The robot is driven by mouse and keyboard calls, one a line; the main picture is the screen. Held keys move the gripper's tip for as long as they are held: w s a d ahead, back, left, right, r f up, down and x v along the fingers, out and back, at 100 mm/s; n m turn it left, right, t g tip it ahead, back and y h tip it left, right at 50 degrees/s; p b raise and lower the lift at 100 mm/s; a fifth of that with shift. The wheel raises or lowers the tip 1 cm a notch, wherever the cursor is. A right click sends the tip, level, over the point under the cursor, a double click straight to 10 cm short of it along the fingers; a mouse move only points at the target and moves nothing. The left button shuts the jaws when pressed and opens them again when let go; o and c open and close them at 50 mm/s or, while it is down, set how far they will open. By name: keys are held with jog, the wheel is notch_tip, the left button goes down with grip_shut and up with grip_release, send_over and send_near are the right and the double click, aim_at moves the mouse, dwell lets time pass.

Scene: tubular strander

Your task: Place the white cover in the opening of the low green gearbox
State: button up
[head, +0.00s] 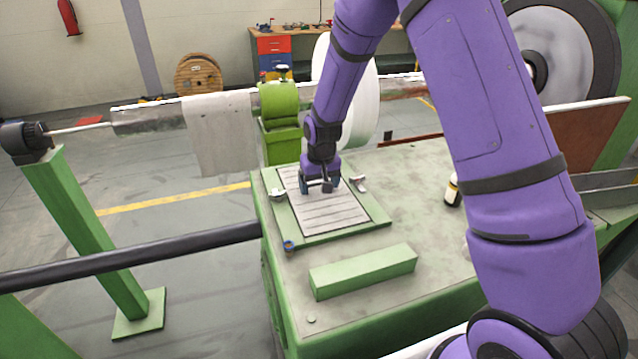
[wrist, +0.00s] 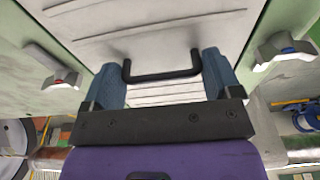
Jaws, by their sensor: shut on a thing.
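The white cover (head: 325,212) is a pale ribbed panel lying within the green frame of the opening (head: 357,236) on top of the low green gearbox (head: 400,315). Whether it sits fully flush cannot be told. Its black bar handle (wrist: 162,76) shows in the wrist view, between the blue fingers. My gripper (head: 319,184) points down at the far part of the cover and is shut on the handle. In the wrist view my gripper (wrist: 165,80) hides part of the cover's surface. The arm leaves most of the cover visible in the head view.
Metal wing clamps stand left (head: 277,194) and right (head: 358,184) of the cover. A green block (head: 363,270) lies in front, and a dark bottle (head: 452,190) stands right. A shaft with a green bearing (head: 280,115) runs behind.

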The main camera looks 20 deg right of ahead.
aim_at(321, 196)
jog(key=o, duration=1.2)
jog(key=shift+f, duration=0.1)
jog(key=s+d+r, duration=0.1)
jog(key=s+r, duration=0.3)
jog(key=r, duration=0.7)
jog(key=s+d+r, duration=0.1)
jog(key=s+r, duration=0.4)
jog(key=r, duration=0.6)
jog(key=s+d+r+t, duration=0.1)
jog(key=s+r, duration=0.2)
jog(key=s, duration=0.6)
jog(key=s+d+r+t, duration=0.1)
jog(key=s+d+r, duration=0.1)
jog(key=s, duration=0.7)
jog(key=s+d+r+t, duration=0.1)
jog(key=s+d+r, duration=0.1)
jog(key=s+r, duration=0.3)
jog(key=shift+s, duration=1.9)
